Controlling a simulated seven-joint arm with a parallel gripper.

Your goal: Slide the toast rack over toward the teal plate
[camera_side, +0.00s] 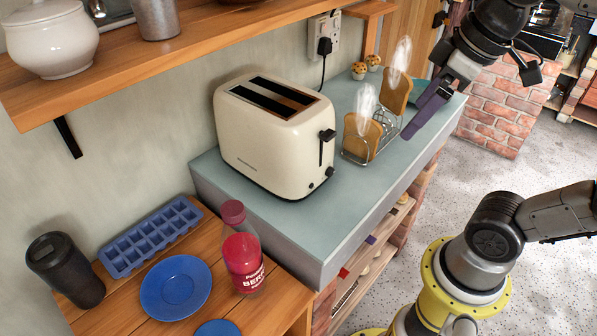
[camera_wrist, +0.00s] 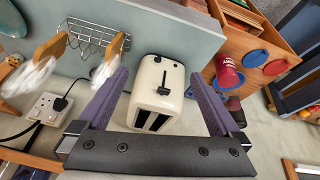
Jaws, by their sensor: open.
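The toast rack (camera_side: 389,135) is a thin silver wire stand on the grey-blue counter, with a toast slice at each end and white steam above. The rack also shows at the upper left of the wrist view (camera_wrist: 92,36). The teal plate (camera_side: 424,87) lies beyond the rack at the counter's far end, partly hidden by toast and my gripper. My gripper (camera_side: 408,133) has purple fingers pointing down beside the rack on its right. In the wrist view my gripper (camera_wrist: 158,74) is open and empty, with the rack outside the fingers. I cannot tell whether a finger touches it.
A cream toaster (camera_side: 275,140) stands left of the rack, near the wall. A wooden shelf (camera_side: 175,52) overhangs at upper left. The counter's front edge is close to the rack's right side.

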